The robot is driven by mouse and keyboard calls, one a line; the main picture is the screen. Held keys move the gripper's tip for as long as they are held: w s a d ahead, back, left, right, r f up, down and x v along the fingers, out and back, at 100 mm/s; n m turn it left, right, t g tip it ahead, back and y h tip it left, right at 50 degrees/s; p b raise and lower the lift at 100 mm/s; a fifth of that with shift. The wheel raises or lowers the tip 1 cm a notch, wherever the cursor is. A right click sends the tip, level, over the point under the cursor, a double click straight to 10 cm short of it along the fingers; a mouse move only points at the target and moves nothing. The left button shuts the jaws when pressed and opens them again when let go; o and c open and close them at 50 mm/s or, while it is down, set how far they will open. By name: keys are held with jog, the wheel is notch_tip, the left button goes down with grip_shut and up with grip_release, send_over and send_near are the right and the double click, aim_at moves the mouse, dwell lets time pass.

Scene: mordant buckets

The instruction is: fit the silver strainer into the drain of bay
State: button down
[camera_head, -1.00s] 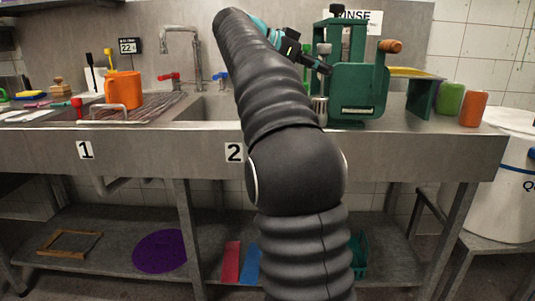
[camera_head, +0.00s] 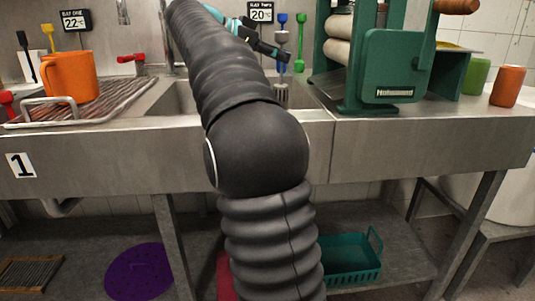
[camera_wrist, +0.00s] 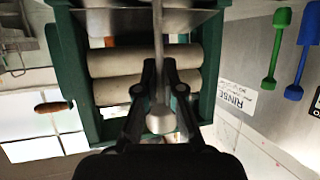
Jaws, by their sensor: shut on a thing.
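My gripper (camera_head: 277,53) is shut on the silver strainer, around its upright stem. The strainer's grey top knob (camera_head: 275,38) shows above the fingers and its slotted lower end (camera_head: 281,95) below them, over the right part of the sink area. In the wrist view, the stem (camera_wrist: 158,40) runs between the fingertips (camera_wrist: 159,70), with the knob (camera_wrist: 160,120) nearer the camera. A sink basin (camera_head: 178,98) lies left of my arm. My arm covers much of the sink area, and no drain opening is visible.
The green wringer (camera_head: 395,65) stands close right of the strainer. An orange mug (camera_head: 70,77) and wire rack (camera_head: 45,112) are at left. A red-handled tap (camera_head: 130,60) stands behind. Blue (camera_head: 283,20) and green (camera_head: 302,20) tools hang on the wall.

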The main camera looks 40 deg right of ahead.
jog(key=shift+w+f, duration=0.2)
jog(key=shift+f, duration=0.35)
notch_tip(320, 180, down, 10)
jog(key=b, duration=0.4)
jog(key=shift+a+r, duration=0.1)
jog(key=shift+r, duration=0.05)
jog(key=c, duration=1.3)
grip_release()
jog(key=p+v, duration=0.2)
jog(key=v, duration=1)
jog(key=shift+r+p, duration=0.15)
jog(key=shift+p, duration=0.2)
